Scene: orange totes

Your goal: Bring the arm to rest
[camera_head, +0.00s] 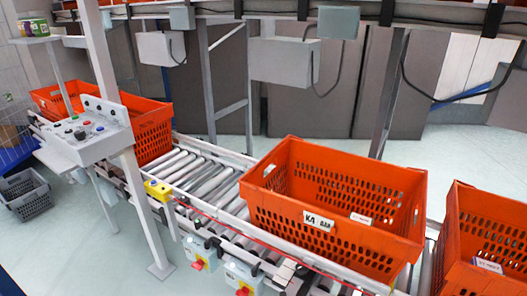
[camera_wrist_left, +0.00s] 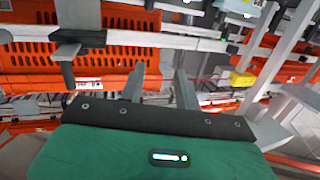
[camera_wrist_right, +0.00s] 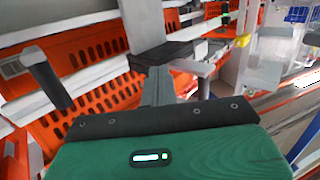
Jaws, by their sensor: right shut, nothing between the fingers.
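Neither of my arms shows in the head view. My left gripper (camera_wrist_left: 160,76) shows in the left wrist view with its two grey fingers apart and nothing between them. Orange tote walls and the conveyor show beyond it. My right gripper (camera_wrist_right: 157,75) shows in the right wrist view with its fingers together and nothing held. An orange tote (camera_wrist_right: 85,50) lies beyond it to the left. I cannot tell how far either gripper is from the totes.
An orange tote (camera_head: 280,214) stands on the roller conveyor (camera_head: 200,172). Another stands at the right edge (camera_head: 480,245) and one at the far left (camera_head: 150,125). A control box (camera_head: 92,128) is on a post. Grey crates (camera_head: 25,190) stand on the floor at left. The tote interiors look empty.

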